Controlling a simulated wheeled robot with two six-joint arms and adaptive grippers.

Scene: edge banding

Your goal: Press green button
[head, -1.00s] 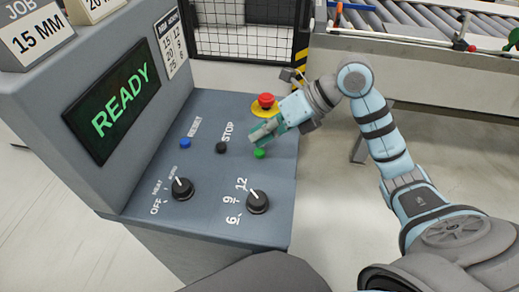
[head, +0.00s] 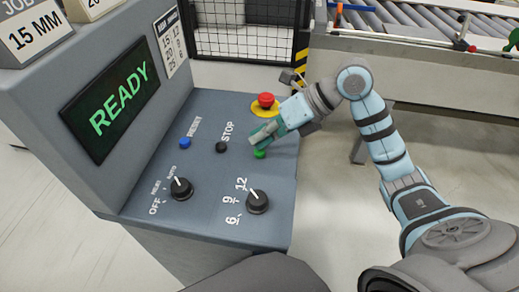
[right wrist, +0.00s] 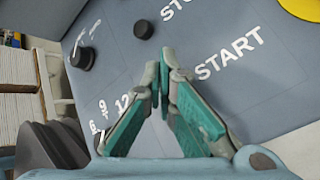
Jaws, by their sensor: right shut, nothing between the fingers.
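The green button (head: 260,154) sits on the sloped grey control panel (head: 225,115), below and right of the STOP label. My right gripper (head: 254,140) is over the panel just above the green button in the head view. Its fingers are shut and empty. I cannot tell whether the fingertips touch the button. In the right wrist view the closed green fingertips (right wrist: 160,78) are beside the START label (right wrist: 229,53), and the green button is hidden there. My left gripper is not in view.
A red emergency stop (head: 266,100) on a yellow ring stands just behind the gripper. A black button (head: 221,147), a blue button (head: 185,143) and two black knobs (head: 257,201) share the panel. The screen (head: 112,100) reads READY. A roller conveyor (head: 420,22) is behind.

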